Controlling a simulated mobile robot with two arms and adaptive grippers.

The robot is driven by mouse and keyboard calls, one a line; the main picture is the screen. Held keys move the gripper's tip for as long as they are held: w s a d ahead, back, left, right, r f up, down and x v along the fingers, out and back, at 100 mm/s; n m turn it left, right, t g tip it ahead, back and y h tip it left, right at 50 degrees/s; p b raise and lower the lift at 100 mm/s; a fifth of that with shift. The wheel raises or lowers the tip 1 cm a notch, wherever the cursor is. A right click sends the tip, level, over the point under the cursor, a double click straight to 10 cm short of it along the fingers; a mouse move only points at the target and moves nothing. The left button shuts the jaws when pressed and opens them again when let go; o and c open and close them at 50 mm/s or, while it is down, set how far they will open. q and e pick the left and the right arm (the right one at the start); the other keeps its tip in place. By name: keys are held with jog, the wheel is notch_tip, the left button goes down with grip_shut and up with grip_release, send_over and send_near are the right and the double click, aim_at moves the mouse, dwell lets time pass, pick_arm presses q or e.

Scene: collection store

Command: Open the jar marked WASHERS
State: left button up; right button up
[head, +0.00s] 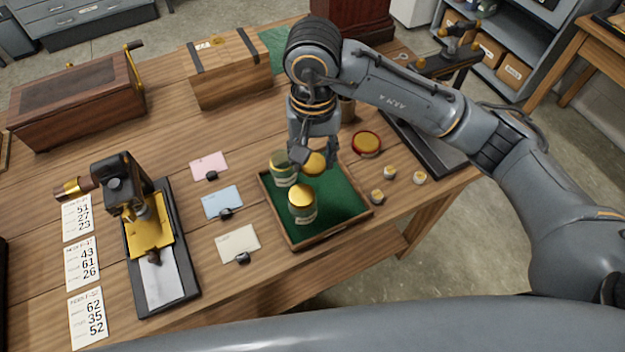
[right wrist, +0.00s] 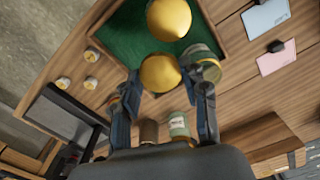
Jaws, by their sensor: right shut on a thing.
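In the head view my right gripper (head: 313,156) points down over the back of the green-lined tray (head: 331,229). It is shut on a round gold lid (head: 316,165), which also shows between the fingertips in the right wrist view (right wrist: 160,73). I cannot tell whether this lid sits on a jar, as what is below is hidden. A jar with a gold lid (head: 302,203) stands upright at the front of the tray. Another greenish jar (head: 283,169) stands just left of the gripper. No jar label is readable, so I cannot tell which is WASHERS. My left gripper is out of view.
A red-topped round tin (head: 366,143) and several small pots (head: 420,178) stand right of the tray. Cards (head: 222,202) and a black-and-brass press (head: 148,230) lie left. Another labelled jar (right wrist: 180,125) shows behind the gripper in the wrist view. Wooden boxes (head: 228,70) stand at the back.

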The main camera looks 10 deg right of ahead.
aim_at(313, 186)
notch_tip(313, 186, down, 10)
jog(key=shift+p, duration=1)
jog(key=shift+f, duration=0.2)
jog(key=shift+w, duration=0.1)
jog(key=shift+f+b, duration=0.25)
jog(key=shift+b, duration=0.2)
jog(key=o, duration=1.3)
jog(key=shift+r, duration=0.1)
